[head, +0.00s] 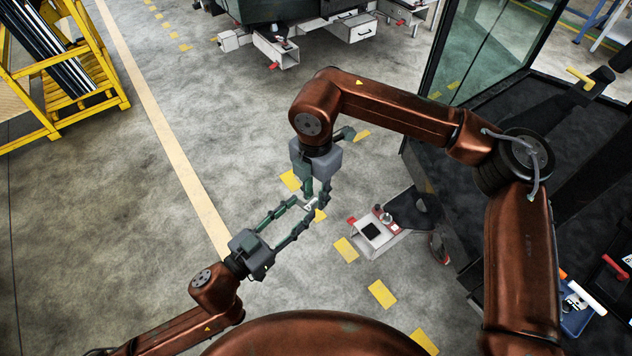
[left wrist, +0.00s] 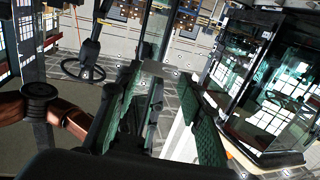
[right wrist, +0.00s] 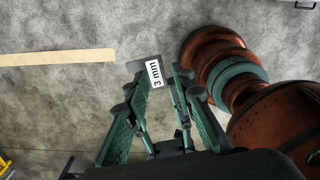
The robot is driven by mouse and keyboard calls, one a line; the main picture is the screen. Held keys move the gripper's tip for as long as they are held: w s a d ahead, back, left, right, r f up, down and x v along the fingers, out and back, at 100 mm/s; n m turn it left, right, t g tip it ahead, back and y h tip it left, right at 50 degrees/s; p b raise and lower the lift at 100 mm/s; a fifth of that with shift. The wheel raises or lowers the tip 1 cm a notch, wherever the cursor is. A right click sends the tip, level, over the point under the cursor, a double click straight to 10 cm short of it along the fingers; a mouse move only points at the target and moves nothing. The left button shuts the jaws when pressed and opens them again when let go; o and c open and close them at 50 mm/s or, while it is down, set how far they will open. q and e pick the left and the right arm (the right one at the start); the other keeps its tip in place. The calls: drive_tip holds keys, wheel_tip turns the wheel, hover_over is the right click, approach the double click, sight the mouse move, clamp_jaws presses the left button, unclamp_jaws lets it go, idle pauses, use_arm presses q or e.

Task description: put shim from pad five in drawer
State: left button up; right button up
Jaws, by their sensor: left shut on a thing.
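The shim is a small grey plate with a white "3 mm" label (right wrist: 154,74). It also shows as a plain grey plate in the left wrist view (left wrist: 158,68) and as a small pale piece in the head view (head: 311,206). My left gripper (head: 303,209) is shut on it and holds it in the air above the floor. My right gripper (head: 315,198) comes down from above, its open fingers reaching around the shim, with a gap beside the label. An open drawer (head: 286,61) with a red handle sticks out under a dark green body at the top. I cannot make out pad five.
A low white unit (head: 370,247) with a black square and small items stands right of the grippers, beside the dark cab (head: 412,150). A yellow rack (head: 111,72) is at upper left. Blue trays lie at lower right. The floor between is mostly clear.

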drive_tip(key=shift+f, duration=0.65)
drive_tip(key=shift+c, duration=0.4)
clamp_jaws()
use_arm(q)
drive_tip(key=shift+d, duration=0.1)
drive_tip(key=o, duration=0.7)
use_arm(e)
drive_tip(key=shift+a, duration=0.1)
use_arm(q)
drive_tip(key=o, duration=0.5)
drive_tip(key=shift+o, duration=0.2)
drive_tip(key=shift+s, duration=0.1)
